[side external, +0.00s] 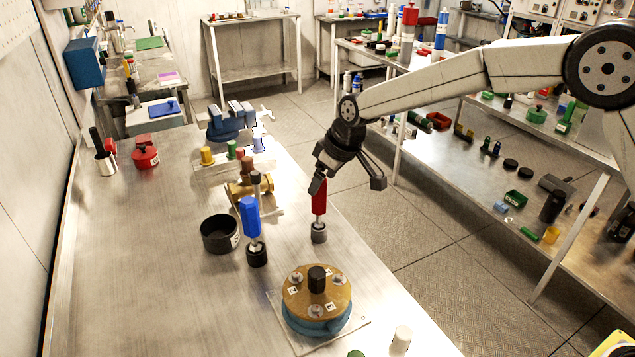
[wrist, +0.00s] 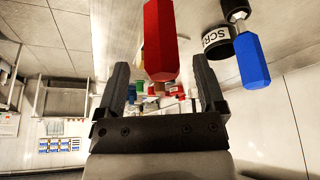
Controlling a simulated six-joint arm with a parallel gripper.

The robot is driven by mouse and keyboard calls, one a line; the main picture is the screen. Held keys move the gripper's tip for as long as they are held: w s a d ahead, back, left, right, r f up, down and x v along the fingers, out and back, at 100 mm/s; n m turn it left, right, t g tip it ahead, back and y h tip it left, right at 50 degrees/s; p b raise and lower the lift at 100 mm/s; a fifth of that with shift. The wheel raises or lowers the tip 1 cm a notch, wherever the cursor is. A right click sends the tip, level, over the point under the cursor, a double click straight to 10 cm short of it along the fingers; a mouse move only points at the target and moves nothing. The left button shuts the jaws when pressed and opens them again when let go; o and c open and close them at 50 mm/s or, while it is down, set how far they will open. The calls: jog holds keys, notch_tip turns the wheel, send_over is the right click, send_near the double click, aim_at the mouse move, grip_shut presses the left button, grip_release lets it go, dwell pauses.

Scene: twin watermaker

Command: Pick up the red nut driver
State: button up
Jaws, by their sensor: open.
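The red nut driver (side external: 319,196) stands upright with its tip down in a small dark grey holder (side external: 319,233) near the right edge of the bench. My gripper (side external: 350,178) is at the height of its red handle. In the wrist view the red handle (wrist: 160,45) lies between the two fingers of my gripper (wrist: 163,85), toward their tips. The fingers are open, with a gap visible on both sides of the handle. The driver's tip is hidden inside the holder.
A blue driver (side external: 250,217) stands in a black holder (side external: 257,256) left of the red one, beside a black cup (side external: 220,234). A round wooden-topped fixture (side external: 317,297) is in front. Brass fittings (side external: 245,185) and a blue vise (side external: 228,122) are behind. The left of the bench is mostly clear.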

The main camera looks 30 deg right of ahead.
jog(key=shift+x, duration=2.1)
jog(key=shift+a, duration=0.15)
grip_shut()
jog(key=shift+r, duration=0.25)
jog(key=shift+r, duration=0.55)
jog(key=s+d+r, duration=0.3)
jog(key=s+r, duration=0.8)
jog(key=s, duration=0.2)
jog(key=shift+s+d+r, duration=0.25)
jog(key=shift+s+d, duration=0.05)
